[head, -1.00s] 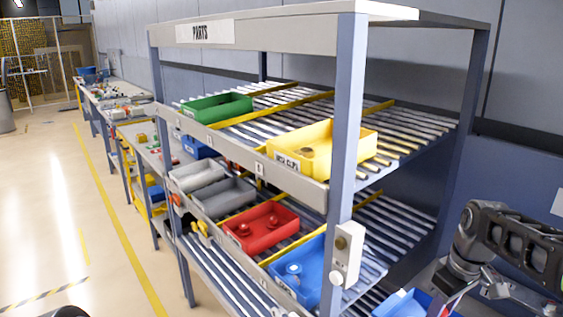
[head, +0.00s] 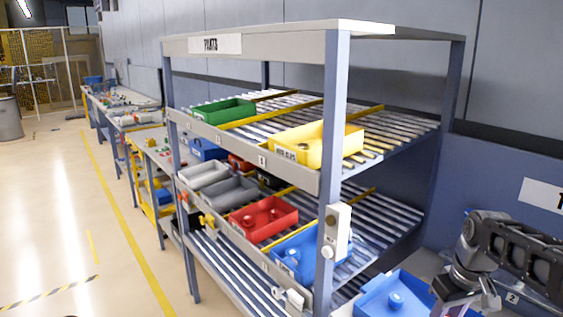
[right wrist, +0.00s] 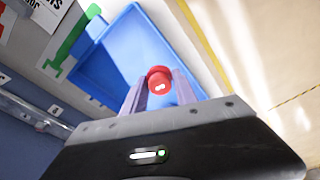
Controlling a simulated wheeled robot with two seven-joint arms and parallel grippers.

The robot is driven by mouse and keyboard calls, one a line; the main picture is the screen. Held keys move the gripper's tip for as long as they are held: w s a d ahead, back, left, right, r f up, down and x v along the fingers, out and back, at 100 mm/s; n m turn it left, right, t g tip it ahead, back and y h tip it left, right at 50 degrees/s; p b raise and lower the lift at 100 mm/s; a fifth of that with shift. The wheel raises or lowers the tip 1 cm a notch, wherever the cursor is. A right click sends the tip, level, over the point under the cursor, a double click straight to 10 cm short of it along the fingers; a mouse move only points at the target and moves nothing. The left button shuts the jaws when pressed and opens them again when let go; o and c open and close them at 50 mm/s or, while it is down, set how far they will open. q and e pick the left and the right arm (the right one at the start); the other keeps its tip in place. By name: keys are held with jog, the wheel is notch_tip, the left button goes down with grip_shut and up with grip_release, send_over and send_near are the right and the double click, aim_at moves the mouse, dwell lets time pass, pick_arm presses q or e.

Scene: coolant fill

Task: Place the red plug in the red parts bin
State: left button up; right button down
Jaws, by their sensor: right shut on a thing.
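The red plug (right wrist: 159,79) shows in the right wrist view between the fingers of my right gripper (right wrist: 159,88), which is shut on it. A blue bin lies behind it in that view. In the head view my right arm comes in at the right, with its gripper (head: 462,305) at the lower edge, and the plug cannot be made out there. The red parts bin (head: 283,226) sits on the rack's middle shelf, between a grey bin and a blue bin, and has red parts inside. My right gripper is to the right of it, apart from it. My left gripper is not in view.
The parts rack (head: 334,120) has a front post right of the red bin, with a small box (head: 337,232) on it. A yellow bin (head: 345,149) and green bin (head: 224,111) are on the shelf above. A blue bin (head: 374,308) stands beside my right gripper. Open floor lies left.

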jog(key=shift+w+a+m, duration=0.15)
jog(key=shift+a+m, duration=0.05)
jog(key=shift+m, duration=0.3)
jog(key=w+a+f, duration=0.2)
jog(key=w+a, duration=0.1)
jog(key=a, duration=0.5)
jog(key=w+a+f, duration=0.3)
jog(key=a, duration=0.6)
jog(key=shift+w+m, duration=0.3)
jog(key=shift+m, duration=0.1)
